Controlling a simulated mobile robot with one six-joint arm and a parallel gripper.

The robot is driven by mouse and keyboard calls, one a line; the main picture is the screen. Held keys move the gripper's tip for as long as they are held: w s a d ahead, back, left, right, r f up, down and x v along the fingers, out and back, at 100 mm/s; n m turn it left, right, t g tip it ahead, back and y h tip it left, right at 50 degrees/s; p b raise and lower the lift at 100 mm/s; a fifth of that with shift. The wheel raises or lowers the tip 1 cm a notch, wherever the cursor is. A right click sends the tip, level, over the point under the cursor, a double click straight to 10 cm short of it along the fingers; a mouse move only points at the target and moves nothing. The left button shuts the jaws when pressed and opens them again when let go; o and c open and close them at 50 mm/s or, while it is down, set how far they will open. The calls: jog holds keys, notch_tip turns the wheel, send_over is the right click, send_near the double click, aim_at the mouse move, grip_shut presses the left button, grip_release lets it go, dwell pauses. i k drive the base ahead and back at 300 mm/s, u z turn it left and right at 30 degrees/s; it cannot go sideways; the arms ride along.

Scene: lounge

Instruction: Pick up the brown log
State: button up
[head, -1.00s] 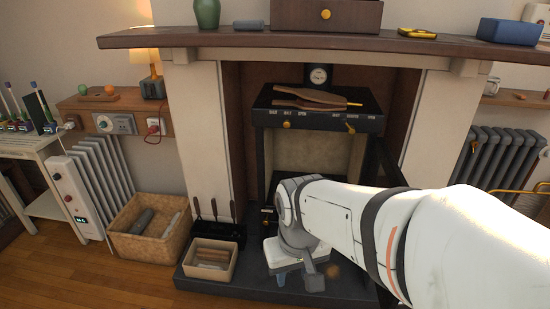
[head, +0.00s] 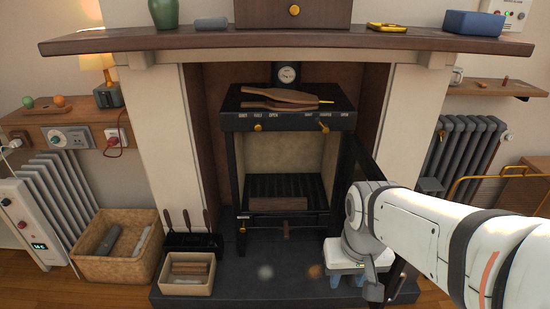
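More brown pieces (head: 190,268) lie in a small light box (head: 186,289) on the hearth, at the lower left. My gripper (head: 373,291) is at the lower right, to the right of the stove opening and apart from both the log and the box. Its fingers are small and dark, seen from behind my arm, so whether they are open is unclear. I see nothing held in it.
A wicker basket (head: 112,268) with grey pieces stands left of the box. Black fire tools (head: 190,241) stand behind the box. A small white stool-like thing (head: 341,250) is partly hidden by my arm. Bellows (head: 275,97) lie on the stove top. The dark hearth's middle is mostly clear.

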aim_at(259, 204)
jog(key=u, duration=0.05)
jog(key=i, duration=1)
jog(key=z, duration=0.05)
